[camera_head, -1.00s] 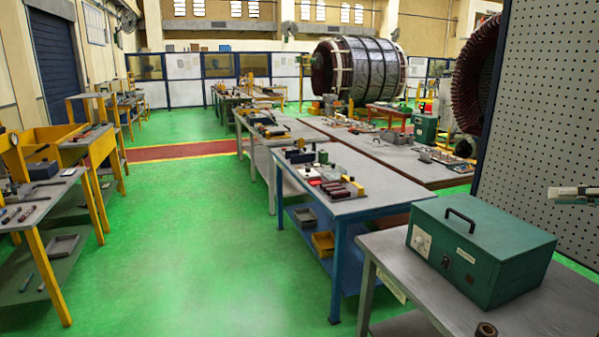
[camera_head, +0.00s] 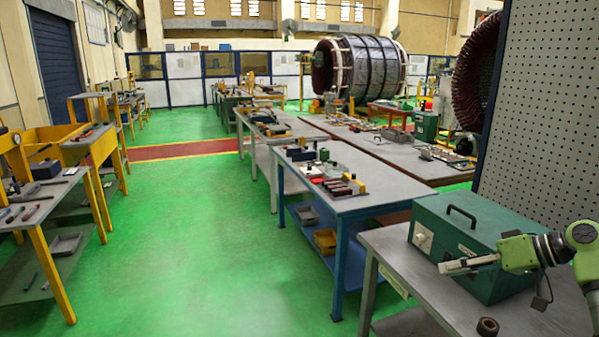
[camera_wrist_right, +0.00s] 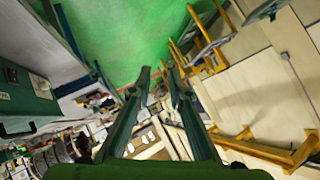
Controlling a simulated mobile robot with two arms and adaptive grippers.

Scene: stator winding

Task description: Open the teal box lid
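The teal box (camera_head: 430,217) stands on the grey table at the lower right of the head view, with its lid (camera_head: 490,222) down and a dark handle (camera_head: 462,214) on top. My right gripper (camera_head: 446,267) is in front of the box in that view and hides part of its front face. The right wrist view shows the fingers (camera_wrist_right: 158,72) with a narrow gap and nothing between them. The box also shows at the left edge of that view (camera_wrist_right: 22,98). I cannot tell whether the gripper touches the box. My left gripper is not in view.
The grey table (camera_head: 420,290) carries a dark roll (camera_head: 487,326) in front of the box. A perforated panel (camera_head: 545,120) rises behind the box. A blue-legged workbench (camera_head: 385,187) with tools stands to the left. The green floor (camera_head: 210,240) is open.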

